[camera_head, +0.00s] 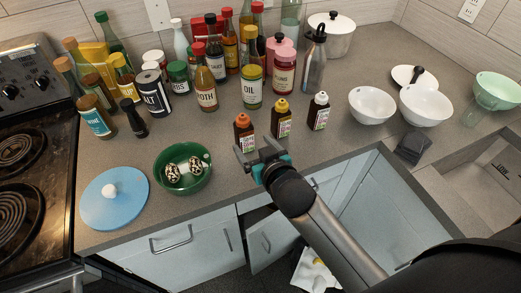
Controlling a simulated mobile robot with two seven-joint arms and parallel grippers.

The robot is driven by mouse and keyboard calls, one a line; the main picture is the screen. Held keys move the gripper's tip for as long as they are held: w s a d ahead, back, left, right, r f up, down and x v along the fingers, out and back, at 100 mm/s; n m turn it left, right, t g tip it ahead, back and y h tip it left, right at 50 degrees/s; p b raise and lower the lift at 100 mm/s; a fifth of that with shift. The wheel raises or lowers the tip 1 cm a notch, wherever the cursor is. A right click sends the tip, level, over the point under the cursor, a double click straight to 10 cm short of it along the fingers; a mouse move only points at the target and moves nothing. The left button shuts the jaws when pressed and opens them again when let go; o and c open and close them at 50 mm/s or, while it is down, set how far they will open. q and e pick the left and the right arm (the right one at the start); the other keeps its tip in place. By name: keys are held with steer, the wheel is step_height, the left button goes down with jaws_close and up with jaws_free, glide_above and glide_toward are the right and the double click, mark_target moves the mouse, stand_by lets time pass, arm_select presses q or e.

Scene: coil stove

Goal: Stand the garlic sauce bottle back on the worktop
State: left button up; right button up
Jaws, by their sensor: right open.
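Three small dark sauce bottles stand upright in a row on the worktop (225,135): one with an orange-red cap (243,134), one with a yellow cap (281,119) and one with a white cap (319,112). Their labels are too small to read, so I cannot tell which is garlic sauce. My right gripper (257,152) is open and empty, just in front of the orange-red-capped bottle near the worktop's front edge. I cannot tell whether it touches that bottle. My left gripper is not in view.
A green bowl (183,187) with speckled eggs and a blue disc (114,207) lie to the left. Several bottles and jars crowd the back. White bowls (371,105) stand right. A stove (35,200) is far left; an open cabinet door (271,240) is below.

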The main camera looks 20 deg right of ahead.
steer(key=v, duration=0.4)
steer(key=shift+s, duration=0.15)
